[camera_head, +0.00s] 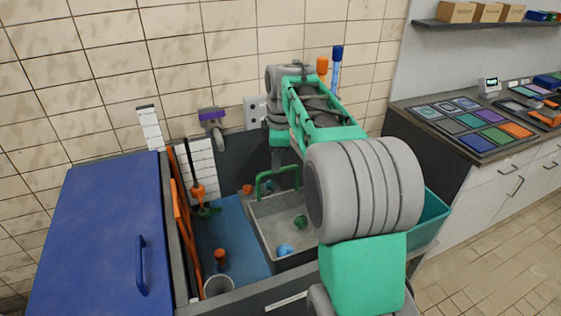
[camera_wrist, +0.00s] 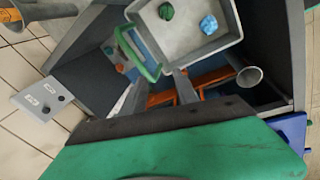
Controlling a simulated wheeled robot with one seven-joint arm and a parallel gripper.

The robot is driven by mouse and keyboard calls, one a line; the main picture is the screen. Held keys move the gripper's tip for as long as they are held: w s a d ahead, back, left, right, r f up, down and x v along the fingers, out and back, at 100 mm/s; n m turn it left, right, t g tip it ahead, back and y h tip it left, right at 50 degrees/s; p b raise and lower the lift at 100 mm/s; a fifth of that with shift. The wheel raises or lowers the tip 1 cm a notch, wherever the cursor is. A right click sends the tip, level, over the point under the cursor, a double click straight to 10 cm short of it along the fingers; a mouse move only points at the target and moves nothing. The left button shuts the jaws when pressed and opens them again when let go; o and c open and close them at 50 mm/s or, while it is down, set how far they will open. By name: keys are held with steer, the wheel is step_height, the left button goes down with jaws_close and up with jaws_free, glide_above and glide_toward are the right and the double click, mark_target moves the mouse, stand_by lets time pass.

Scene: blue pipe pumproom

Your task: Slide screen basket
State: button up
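The screen basket (camera_head: 262,225) is a grey, open-topped tray with a green handle (camera_head: 278,178) standing up at its far end. It sits in the sink-like unit, and a green lump (camera_head: 300,222) and a blue lump (camera_head: 285,250) lie in it. In the wrist view the basket (camera_wrist: 205,52) is at the top, with its green handle (camera_wrist: 128,47) to the left. My gripper (camera_wrist: 163,86) shows two dark fingers apart, with nothing between them, close to the handle. In the head view my gripper (camera_head: 276,158) is just above the handle, partly hidden by my arm.
A blue lid (camera_head: 100,235) covers the left side. Orange pipes (camera_head: 181,225) run beside a blue floor (camera_head: 228,235) with a grey funnel (camera_head: 218,287). The wall with a switch plate (camera_head: 256,110) is behind.

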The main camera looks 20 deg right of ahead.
mark_target(282, 169)
steer(key=w+d+f+n, duration=0.1)
steer(key=w+d+n, duration=0.3)
steer(key=w+d, duration=0.1)
steer(key=x, duration=0.5)
steer(key=p+x, duration=0.1)
steer(key=x, duration=0.1)
steer(key=shift+a+f, duration=0.3)
steer(key=shift+f, duration=0.15)
steer(key=shift+s, duration=0.1)
steer(key=shift+c, duration=0.2)
jaws_close()
stand_by(0.3)
